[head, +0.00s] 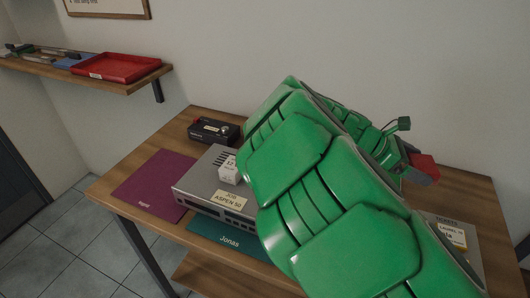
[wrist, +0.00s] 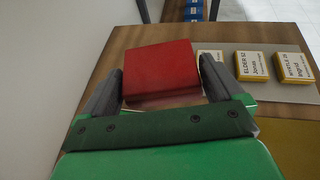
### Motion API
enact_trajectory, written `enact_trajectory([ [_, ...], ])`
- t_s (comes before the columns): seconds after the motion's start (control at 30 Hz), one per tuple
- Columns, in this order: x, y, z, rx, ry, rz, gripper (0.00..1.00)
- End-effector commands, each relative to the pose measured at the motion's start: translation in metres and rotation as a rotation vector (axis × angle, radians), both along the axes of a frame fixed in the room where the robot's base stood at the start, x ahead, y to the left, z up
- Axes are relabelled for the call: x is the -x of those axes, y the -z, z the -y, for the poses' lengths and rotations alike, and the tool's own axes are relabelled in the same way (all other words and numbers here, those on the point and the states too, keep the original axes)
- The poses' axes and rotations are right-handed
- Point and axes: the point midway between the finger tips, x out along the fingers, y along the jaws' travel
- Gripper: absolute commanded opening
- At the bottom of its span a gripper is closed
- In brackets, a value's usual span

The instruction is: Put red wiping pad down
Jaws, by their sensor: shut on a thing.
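The red wiping pad (wrist: 160,68) is held between the two dark fingers of my gripper (wrist: 162,82) in the wrist view. It looks like a plain red block. In the head view a small part of the red pad (head: 424,166) shows at the far end of my green arm, by the grey fingertips of my gripper (head: 420,178). My arm hides most of the gripper there. The pad is over the right part of the wooden table (wrist: 135,42); I cannot tell how high above it.
A grey mat (wrist: 284,92) with several labelled yellow-and-white boxes lies right of the pad. On the table's left are a silver device (head: 205,185), a black device (head: 213,131), a purple mat (head: 150,187) and a teal mat (head: 215,232). A wall shelf holds a red tray (head: 115,68).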

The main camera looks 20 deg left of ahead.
Motion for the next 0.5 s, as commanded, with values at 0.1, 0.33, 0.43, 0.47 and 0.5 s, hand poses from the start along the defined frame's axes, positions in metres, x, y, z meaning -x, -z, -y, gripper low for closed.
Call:
enact_trajectory([
  [0.1,-0.009,0.000,-0.051,-0.003,-0.106,0.002,0.64],
  [0.33,-0.014,-0.001,-0.143,-0.002,-0.296,0.000,0.64],
  [0.43,-0.011,-0.001,-0.184,-0.002,-0.379,0.000,0.64],
  [0.47,-0.010,-0.001,-0.196,-0.003,-0.404,-0.001,0.64],
  [0.5,-0.008,-0.001,-0.213,-0.003,-0.438,-0.001,0.64],
])
